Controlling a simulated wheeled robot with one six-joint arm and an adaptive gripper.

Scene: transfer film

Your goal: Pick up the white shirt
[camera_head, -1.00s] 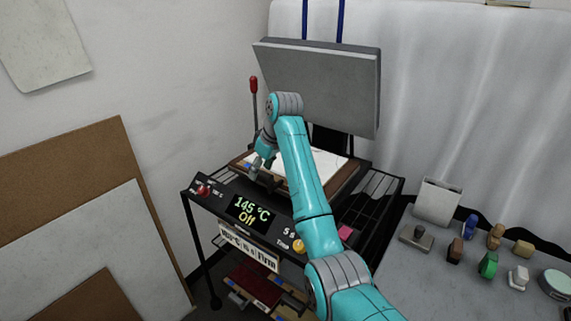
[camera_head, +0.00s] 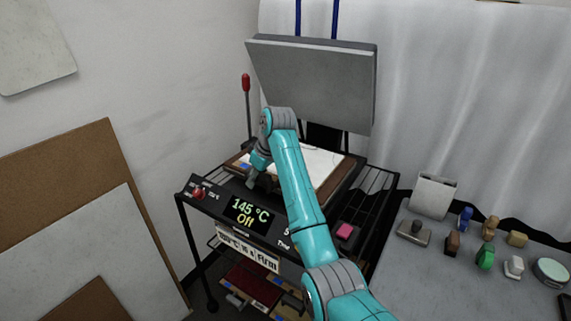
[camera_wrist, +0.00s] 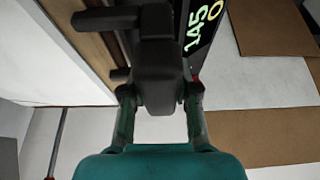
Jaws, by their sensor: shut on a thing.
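The white shirt (camera_head: 318,160) lies flat on the brown-edged lower platen of the heat press, under the raised grey upper plate. My arm hides part of it. A white surface that looks like the shirt (camera_wrist: 40,60) also fills the upper left of the wrist view. My gripper (camera_head: 252,182) is at the front left of the platen, beside the shirt. In the wrist view my gripper (camera_wrist: 160,105) has its two fingers on either side of a dark handle-like block (camera_wrist: 158,65) at the press's front, shut on it.
The raised upper plate (camera_head: 315,85) hangs over the back. A red-knobbed lever (camera_head: 246,85) stands at the left. The display (camera_head: 245,210) reads 145 °C and Off. A grey table (camera_head: 430,280) with several small stamps is at right; boards lean at left.

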